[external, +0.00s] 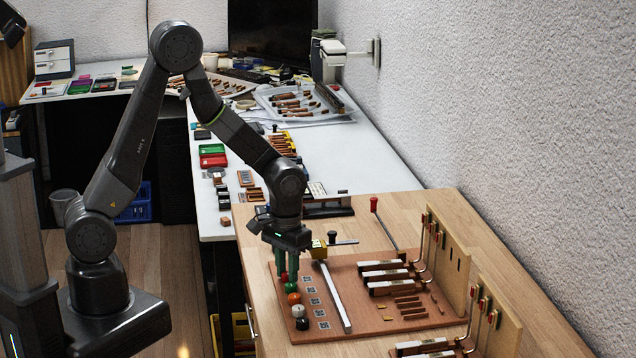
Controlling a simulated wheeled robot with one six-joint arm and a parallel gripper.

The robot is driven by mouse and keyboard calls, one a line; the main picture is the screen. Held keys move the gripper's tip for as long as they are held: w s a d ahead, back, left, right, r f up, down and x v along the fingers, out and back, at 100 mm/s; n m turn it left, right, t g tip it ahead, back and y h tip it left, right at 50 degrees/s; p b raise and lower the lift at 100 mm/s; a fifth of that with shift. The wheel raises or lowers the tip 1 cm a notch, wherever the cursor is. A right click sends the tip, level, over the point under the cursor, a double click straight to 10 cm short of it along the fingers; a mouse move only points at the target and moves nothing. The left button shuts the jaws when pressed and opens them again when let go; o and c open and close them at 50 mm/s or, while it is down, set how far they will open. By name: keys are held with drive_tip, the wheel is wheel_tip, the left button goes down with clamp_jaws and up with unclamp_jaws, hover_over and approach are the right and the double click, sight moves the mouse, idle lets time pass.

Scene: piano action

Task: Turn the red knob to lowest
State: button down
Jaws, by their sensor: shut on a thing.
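The red knob (284,277) is at the far end of a column of round knobs along the left side of the brown board (372,322). My gripper (287,270) points straight down over that end of the column, with its green fingers around the red knob. It is shut on the red knob. The fingers cover most of the knob, so any mark of its setting is hidden.
Close in front stand an orange knob (294,299), a white knob (298,311) and a black knob (302,324). Patterned square tags and a silver bar (333,297) lie to their right. Piano action parts (388,277) and a wooden upright (449,262) stand farther right.

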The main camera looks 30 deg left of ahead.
sight(287, 273)
drive_tip(key=n+b, duration=0.2)
drive_tip(key=n, duration=0.5)
drive_tip(key=n+b, duration=0.1)
drive_tip(key=n, duration=0.5)
drive_tip(key=shift+n, duration=0.4)
idle(0.4)
drive_tip(key=c, duration=1.2)
unclamp_jaws()
drive_tip(key=shift+r, duration=0.1)
wheel_tip(287, 273, up, 14)
drive_tip(key=shift+b, duration=0.3)
